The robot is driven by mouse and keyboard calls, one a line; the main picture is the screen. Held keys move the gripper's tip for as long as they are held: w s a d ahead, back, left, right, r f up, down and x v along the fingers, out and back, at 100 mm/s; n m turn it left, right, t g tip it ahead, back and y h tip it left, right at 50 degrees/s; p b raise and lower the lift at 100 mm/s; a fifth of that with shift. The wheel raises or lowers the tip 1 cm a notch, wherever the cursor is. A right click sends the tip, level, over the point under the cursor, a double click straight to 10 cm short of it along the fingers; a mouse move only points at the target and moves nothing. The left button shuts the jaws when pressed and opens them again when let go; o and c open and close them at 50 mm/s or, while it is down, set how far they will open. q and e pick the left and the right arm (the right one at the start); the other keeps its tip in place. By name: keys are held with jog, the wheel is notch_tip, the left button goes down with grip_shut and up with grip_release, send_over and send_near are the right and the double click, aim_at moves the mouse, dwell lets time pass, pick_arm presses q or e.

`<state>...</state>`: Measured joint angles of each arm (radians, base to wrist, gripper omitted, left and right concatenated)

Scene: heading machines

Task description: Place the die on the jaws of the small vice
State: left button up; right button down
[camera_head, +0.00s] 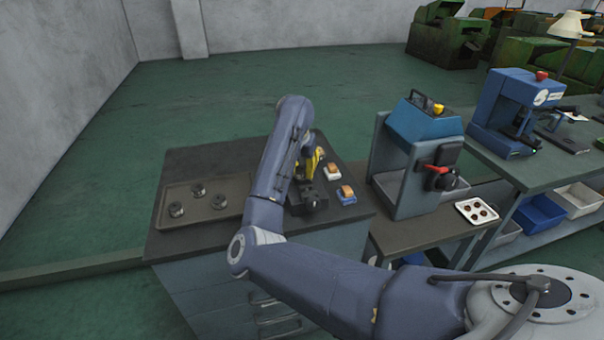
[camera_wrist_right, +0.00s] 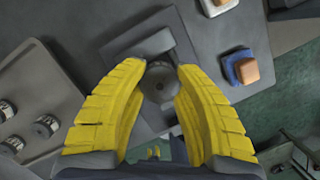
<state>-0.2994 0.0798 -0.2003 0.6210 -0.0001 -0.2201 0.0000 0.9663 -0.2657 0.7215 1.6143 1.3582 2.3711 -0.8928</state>
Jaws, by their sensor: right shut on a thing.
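My right gripper (camera_head: 309,165) has yellow fingers and points down over the small dark vice (camera_head: 310,199) on the bench. In the right wrist view the gripper (camera_wrist_right: 160,72) is shut on a round grey metal die (camera_wrist_right: 160,84). The die is over the vice (camera_wrist_right: 143,45), in line with its jaws. I cannot tell whether the die touches the jaws, as the fingers and the die hide most of them. In the head view my arm hides part of the gripper, and the held die cannot be made out. My left gripper is in neither view.
A tray (camera_head: 161,218) with three similar dies (camera_head: 220,201) lies left of my arm. Two small blocks on pads, one white (camera_head: 332,176) and one blue (camera_head: 346,200), lie right of the vice. A blue-topped machine (camera_head: 418,125) stands further right, beside a white dish (camera_head: 476,222).

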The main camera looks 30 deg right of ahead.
jog(key=shift+f, duration=0.65)
jog(key=shift+f, duration=0.15)
jog(key=c, duration=1)
grip_release()
jog(key=shift+v, duration=6.15)
